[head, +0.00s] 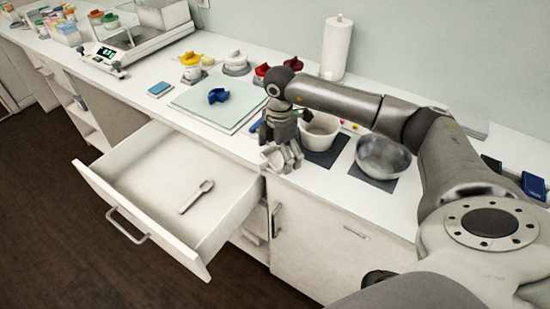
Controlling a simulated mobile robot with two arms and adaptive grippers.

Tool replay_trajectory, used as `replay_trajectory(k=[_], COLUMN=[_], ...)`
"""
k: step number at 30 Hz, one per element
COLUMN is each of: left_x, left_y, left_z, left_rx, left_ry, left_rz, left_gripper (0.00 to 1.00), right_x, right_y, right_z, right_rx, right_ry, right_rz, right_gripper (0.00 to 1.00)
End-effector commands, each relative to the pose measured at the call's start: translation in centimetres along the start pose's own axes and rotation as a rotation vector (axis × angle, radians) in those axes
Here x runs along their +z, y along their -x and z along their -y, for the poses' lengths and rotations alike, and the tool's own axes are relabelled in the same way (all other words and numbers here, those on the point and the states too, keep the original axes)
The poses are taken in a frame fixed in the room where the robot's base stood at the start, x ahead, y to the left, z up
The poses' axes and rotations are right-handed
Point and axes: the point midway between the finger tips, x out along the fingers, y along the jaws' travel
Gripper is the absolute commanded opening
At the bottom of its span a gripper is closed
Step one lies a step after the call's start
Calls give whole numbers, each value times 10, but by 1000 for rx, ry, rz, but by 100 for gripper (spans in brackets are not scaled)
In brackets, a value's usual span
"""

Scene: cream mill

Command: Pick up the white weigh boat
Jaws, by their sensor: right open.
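A small white piece (236,60) sits on a grey-and-white base at the back of the counter, left of the paper towel roll; it looks like the white weigh boat, but it is too small to be sure. My right gripper (282,158) points down at the counter's front edge, by the right end of the open drawer. It is open, and I see nothing held in it. It is well in front of and to the right of the white piece. My left gripper is not in view.
The drawer (142,157) stands pulled out with a spoon-like scoop (196,196) inside. A blue piece (218,95) lies on a pale board (195,109). A white mortar (330,140) and metal bowl (383,157) stand right of the gripper. A paper towel roll (336,48) stands behind.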

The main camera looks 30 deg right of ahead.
Motion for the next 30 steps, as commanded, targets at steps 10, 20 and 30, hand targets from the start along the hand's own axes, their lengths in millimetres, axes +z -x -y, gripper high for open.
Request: replay_trajectory(k=[10,20,30], left_x=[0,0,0], left_y=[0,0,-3], left_z=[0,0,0], left_rx=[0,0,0], left_ry=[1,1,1], left_rz=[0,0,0], left_gripper=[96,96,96], right_x=[0,0,0], right_y=[-1,0,10], right_z=[0,0,-2], right_rx=[1,1,4], right_ry=[1,1,0], right_rz=[-1,-1,-2], right_gripper=[82,59,59])
